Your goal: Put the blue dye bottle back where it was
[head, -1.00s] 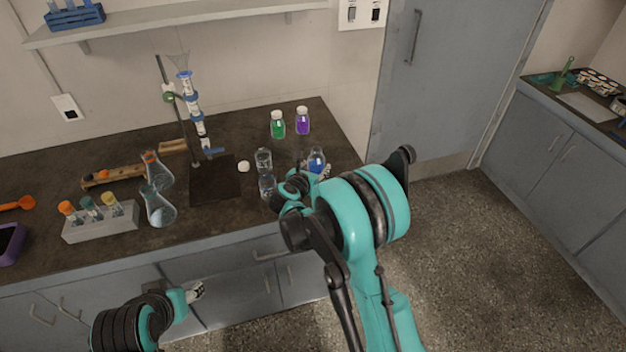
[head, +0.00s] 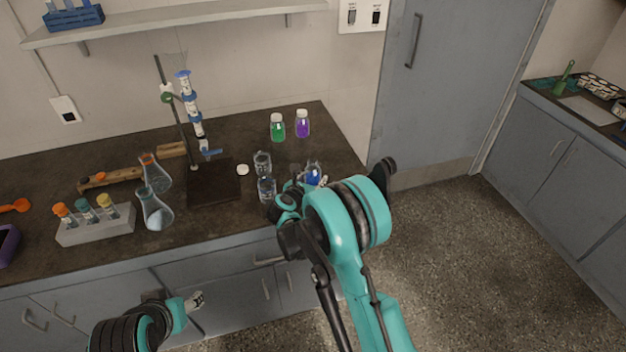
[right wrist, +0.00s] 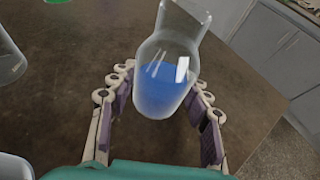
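The blue dye bottle (head: 313,175) is clear glass with blue liquid in its lower part, at the right end of the dark counter. In the right wrist view the bottle (right wrist: 165,85) is between the two fingers of my right gripper (right wrist: 160,88), which close around its sides. Its neck leans to the upper right there. I cannot tell whether its base touches the counter. In the head view my right gripper (head: 304,187) is partly hidden by its arm. My left gripper (head: 195,301) is low in front of the cabinets, apart from everything; its fingers are too small to read.
Two clear glass vessels (head: 262,162) (head: 266,189) stand just left of the blue bottle. A white cap (head: 243,169) lies beside them. Green (head: 277,128) and purple (head: 302,125) capped bottles stand behind, with bare counter (head: 335,140) to their right. A burette stand (head: 190,110) is farther left.

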